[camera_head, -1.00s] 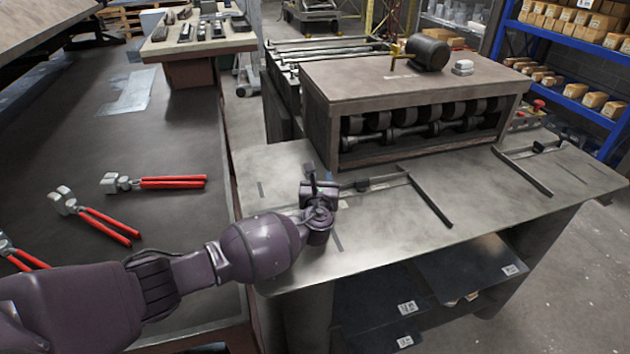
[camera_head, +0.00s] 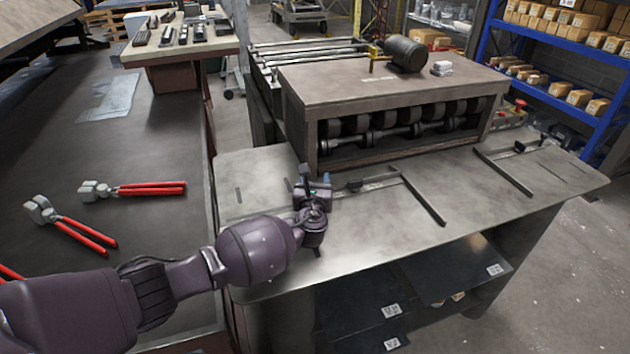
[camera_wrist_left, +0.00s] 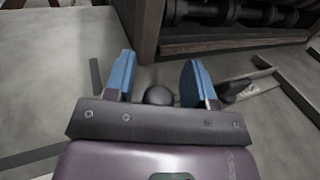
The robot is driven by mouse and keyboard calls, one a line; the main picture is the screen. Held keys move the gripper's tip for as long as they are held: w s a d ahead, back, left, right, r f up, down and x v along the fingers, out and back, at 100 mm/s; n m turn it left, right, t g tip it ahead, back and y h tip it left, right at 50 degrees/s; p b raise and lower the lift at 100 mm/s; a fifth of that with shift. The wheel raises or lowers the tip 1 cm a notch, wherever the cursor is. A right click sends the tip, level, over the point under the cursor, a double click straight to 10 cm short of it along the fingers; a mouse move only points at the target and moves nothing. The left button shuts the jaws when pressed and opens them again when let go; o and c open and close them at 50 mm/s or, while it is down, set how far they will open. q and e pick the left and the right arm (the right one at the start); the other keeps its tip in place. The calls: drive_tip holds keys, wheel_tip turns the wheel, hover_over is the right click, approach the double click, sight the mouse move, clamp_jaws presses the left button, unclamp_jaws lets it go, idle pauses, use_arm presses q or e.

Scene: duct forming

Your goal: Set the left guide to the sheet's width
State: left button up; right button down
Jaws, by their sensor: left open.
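The left guide (camera_head: 424,198) is a dark bar on the metal table, joined to a thin rod that runs left to a small black block (camera_head: 354,185). My left gripper (camera_head: 312,187) is low over the table at the rod's left end. In the left wrist view its blue fingers (camera_wrist_left: 159,82) are open, with a dark round knob (camera_wrist_left: 157,95) showing between and beyond them. Contact with it cannot be told. The guide's bar (camera_wrist_left: 290,92) and block (camera_wrist_left: 238,91) lie right of the fingers. The right guide (camera_head: 504,172) lies farther right. My right gripper is out of view.
The roller machine (camera_head: 390,85) stands behind the guides, its wooden housing close to my left gripper. The metal table (camera_head: 350,240) is clear in front. Red-handled tools (camera_head: 150,189) lie on the left bench, with a flat grey piece (camera_head: 112,95) farther back.

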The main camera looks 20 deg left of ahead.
use_arm(q)
drive_tip(key=shift+s, duration=0.6)
drive_tip(key=s, duration=0.2)
drive_tip(key=s+d, duration=0.1)
drive_tip(key=s, duration=0.2)
drive_tip(key=s+p, duration=0.1)
drive_tip(key=s, duration=0.2)
drive_tip(key=shift+d, duration=0.4)
drive_tip(key=shift+s+d, duration=0.15)
drive_tip(key=shift+s, duration=0.5)
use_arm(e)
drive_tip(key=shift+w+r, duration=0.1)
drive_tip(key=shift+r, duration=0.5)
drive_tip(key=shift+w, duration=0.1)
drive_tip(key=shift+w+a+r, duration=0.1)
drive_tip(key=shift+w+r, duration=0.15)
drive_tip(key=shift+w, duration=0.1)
